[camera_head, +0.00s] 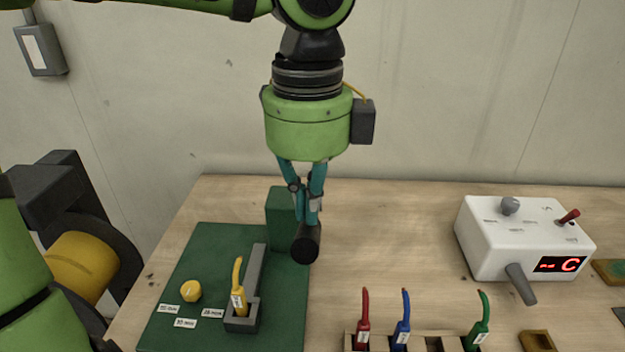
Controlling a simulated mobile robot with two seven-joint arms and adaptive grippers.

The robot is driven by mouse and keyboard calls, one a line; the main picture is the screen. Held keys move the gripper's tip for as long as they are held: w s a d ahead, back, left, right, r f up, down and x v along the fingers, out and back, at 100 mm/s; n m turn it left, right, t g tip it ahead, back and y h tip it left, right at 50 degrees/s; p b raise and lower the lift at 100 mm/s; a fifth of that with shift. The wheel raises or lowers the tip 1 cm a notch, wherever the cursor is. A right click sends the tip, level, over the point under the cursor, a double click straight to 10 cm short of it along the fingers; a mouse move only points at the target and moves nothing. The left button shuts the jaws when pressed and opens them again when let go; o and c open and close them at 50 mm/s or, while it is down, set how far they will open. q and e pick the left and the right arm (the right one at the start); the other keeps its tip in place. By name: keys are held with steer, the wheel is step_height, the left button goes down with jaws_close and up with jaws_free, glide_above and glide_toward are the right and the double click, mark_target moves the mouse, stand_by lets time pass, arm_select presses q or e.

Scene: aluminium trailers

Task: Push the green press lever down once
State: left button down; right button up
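The press stands at the left of the wooden table. It has a green base plate (283,330) and a green upright block (280,208) at its back. The press lever ends in a black cylindrical grip (306,244) that points toward me, right in front of the block; the rest of the lever is mostly hidden. My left gripper (309,218) points down from above, its teal fingers close together, with the tips at the top of the black grip. They look shut and touch or nearly touch it; I see nothing between them. My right gripper is not in view.
On the base plate are a yellow knob (190,291), small white labels and a grey holder (243,322) with a yellow-tipped piece. A rack (400,338) with red, blue and green pieces stands front centre. A white control box (520,237) is at right. The middle table is clear.

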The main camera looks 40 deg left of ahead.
arm_select(q)
step_height(320, 180, up, 7)
steer(key=p, duration=0.5)
stand_by(0.3)
steer(key=shift+r, duration=0.1)
stand_by(0.4)
